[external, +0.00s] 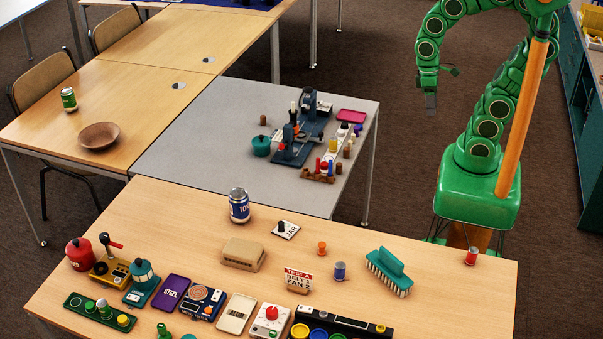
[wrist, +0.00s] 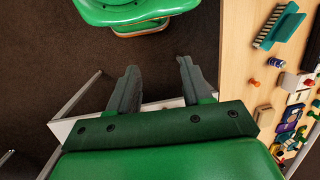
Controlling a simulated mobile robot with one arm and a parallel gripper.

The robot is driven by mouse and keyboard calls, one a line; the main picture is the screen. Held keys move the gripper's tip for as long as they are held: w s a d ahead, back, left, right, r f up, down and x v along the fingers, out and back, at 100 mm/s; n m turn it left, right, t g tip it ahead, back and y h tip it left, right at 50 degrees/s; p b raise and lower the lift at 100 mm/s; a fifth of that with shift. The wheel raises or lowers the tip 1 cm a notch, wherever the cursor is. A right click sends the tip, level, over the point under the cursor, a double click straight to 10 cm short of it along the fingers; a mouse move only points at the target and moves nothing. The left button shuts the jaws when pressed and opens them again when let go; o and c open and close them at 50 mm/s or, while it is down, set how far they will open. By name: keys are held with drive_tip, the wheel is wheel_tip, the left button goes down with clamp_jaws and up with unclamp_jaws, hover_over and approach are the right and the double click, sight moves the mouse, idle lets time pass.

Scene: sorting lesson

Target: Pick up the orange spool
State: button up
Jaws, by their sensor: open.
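The orange spool (external: 322,247) stands on the front wooden table, a little left of the blue spool (external: 340,271). In the wrist view the orange spool (wrist: 254,82) is small, at the right, near the table's edge. My gripper (external: 430,104) hangs above the dark floor beyond the front table, well away from the spool. In the wrist view my gripper's two fingers (wrist: 158,70) are spread apart with nothing between them.
A red spool (external: 471,256) stands near the front table's right corner. A teal brush (external: 389,270) lies right of the blue spool. A sign block (external: 298,280), tan box (external: 243,254) and blue can (external: 239,205) are left.

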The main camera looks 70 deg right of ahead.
sight(324, 243)
drive_tip(key=w+a+f+m+g+y, duration=0.15)
drive_tip(key=w+a+y, duration=0.3)
drive_tip(key=a, duration=0.55)
drive_tip(key=w+a+f+m+y, duration=0.25)
drive_tip(key=w+a+y, duration=0.2)
drive_tip(key=a, duration=0.55)
drive_tip(key=w+a+f+m+g+y, duration=0.1)
drive_tip(key=w+a+f+m+y, duration=0.3)
drive_tip(key=a, duration=0.6)
drive_tip(key=w+a+f+m+t, duration=0.1)
drive_tip(key=w+f+m+t, duration=0.1)
drive_tip(key=f, duration=0.5)
drive_tip(key=w+a+f+m+t, duration=0.1)
drive_tip(key=w+f+m+t, duration=0.1)
drive_tip(key=w+f+m, duration=0.2)
drive_tip(key=w+a+f+m+t, duration=0.1)
drive_tip(key=f+m, duration=0.4)
drive_tip(key=f, duration=0.6)
drive_tip(key=shift+w+a+t+h, duration=0.2)
drive_tip(key=shift+w+t, duration=0.05)
drive_tip(key=shift+w, duration=0.4)
drive_tip(key=shift+w+a+t+h, duration=0.2)
drive_tip(key=shift+w, duration=0.4)
drive_tip(key=shift+x, duration=0.8)
drive_tip(key=shift+w+r+x, duration=0.1)
drive_tip(key=shift+r+x, duration=0.05)
drive_tip(key=shift+x, duration=1.4)
drive_tip(key=shift+w+r+x, duration=0.1)
drive_tip(key=shift+w+x, duration=0.05)
drive_tip(key=shift+x, duration=1.4)
